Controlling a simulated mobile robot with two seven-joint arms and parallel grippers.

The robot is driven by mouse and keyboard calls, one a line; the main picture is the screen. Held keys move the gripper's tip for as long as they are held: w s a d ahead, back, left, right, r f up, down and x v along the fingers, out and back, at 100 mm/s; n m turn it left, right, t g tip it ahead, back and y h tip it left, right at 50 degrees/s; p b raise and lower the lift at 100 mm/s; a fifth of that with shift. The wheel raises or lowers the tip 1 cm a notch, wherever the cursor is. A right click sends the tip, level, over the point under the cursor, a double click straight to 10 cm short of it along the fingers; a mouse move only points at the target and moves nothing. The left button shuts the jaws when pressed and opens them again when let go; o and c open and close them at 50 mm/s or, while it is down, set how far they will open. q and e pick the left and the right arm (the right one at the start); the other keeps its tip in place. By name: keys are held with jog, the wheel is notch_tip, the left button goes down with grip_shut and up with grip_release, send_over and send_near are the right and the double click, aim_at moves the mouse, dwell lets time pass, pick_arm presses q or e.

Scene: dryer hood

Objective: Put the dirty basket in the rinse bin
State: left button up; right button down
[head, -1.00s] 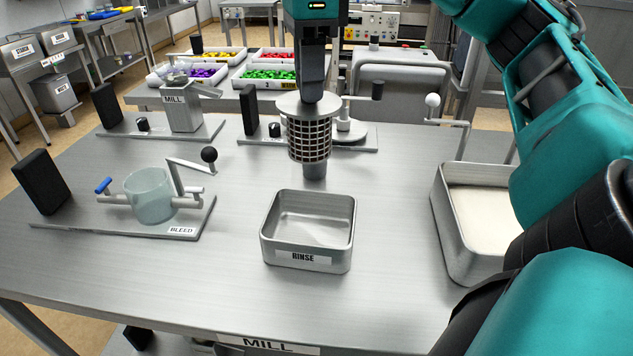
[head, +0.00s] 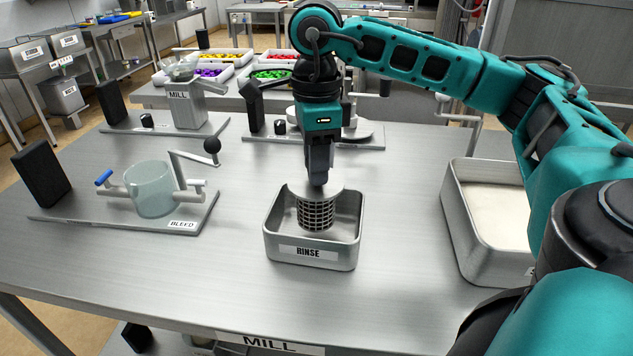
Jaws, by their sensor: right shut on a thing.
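The dirty basket (head: 317,214) is a dark mesh cylinder with a pale round top plate. My right gripper (head: 318,180) is shut on its top and holds it upright. The basket's lower part is inside the outline of the rinse bin (head: 310,253), an open metal box labelled RINSE on the table. My left gripper does not show.
A bin of white material (head: 490,215) stands to the right. A glass vessel on the BLEED stand (head: 152,190) is at the left. The MILL stand (head: 186,108) and another stand are behind. Clear table (head: 400,290) lies around the rinse bin.

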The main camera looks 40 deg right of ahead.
aim_at(316, 191)
notch_tip(316, 191, down, 4)
jog(key=shift+r, duration=0.1)
jog(key=shift+f+b, duration=0.25)
jog(key=shift+b, duration=0.05)
jog(key=c, duration=0.8)
grip_release()
jog(key=shift+r, duration=0.1)
